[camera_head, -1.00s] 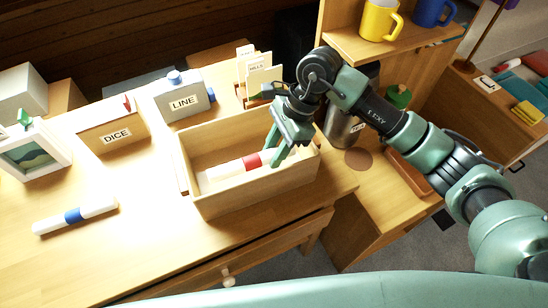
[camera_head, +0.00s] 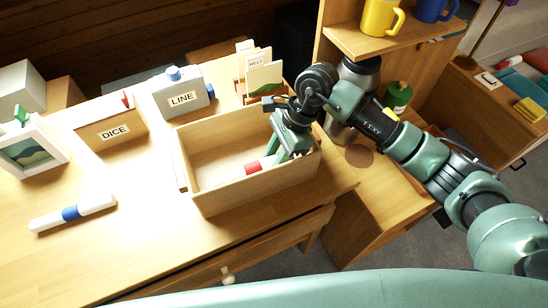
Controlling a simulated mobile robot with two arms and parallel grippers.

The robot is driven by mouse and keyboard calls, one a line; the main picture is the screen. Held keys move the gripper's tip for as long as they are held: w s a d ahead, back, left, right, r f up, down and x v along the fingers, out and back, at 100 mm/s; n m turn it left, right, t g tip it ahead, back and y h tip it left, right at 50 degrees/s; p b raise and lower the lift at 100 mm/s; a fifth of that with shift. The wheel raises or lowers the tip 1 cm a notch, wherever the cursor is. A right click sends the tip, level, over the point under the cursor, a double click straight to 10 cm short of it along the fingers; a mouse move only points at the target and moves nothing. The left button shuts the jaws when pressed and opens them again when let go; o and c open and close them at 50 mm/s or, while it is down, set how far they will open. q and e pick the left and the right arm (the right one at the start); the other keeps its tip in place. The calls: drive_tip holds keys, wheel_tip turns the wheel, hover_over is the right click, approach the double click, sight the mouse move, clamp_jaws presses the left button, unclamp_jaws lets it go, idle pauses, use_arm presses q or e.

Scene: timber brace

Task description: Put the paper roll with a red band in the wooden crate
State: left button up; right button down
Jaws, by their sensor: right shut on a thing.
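The paper roll with a red band (camera_head: 253,166) lies inside the wooden crate (camera_head: 250,194), low near its floor. Its red band shows just left of my fingers, and a short white stretch shows beside it. My right gripper (camera_head: 283,155) reaches down into the right part of the crate and is shut on the roll near its right end, which the fingers partly hide. My left gripper is not in view.
A white roll with a blue band (camera_head: 71,213) lies on the table at left. The DICE box (camera_head: 112,128), LINE box (camera_head: 181,96) and a card holder (camera_head: 262,78) stand behind the crate. A steel flask (camera_head: 340,130) stands right of it.

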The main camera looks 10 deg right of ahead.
drive_tip(key=c, duration=1.1)
unclamp_jaws()
drive_tip(key=shift+r+p, duration=0.15)
drive_tip(key=shift+p, duration=0.15)
drive_tip(key=shift+p+v, duration=0.55)
drive_tip(key=shift+v, duration=0.25)
drive_tip(key=b+v, duration=0.1)
drive_tip(key=v, duration=1)
drive_tip(key=shift+a+r, duration=0.1)
drive_tip(key=shift+r, duration=0.05)
drive_tip(key=shift+s, duration=0.1)
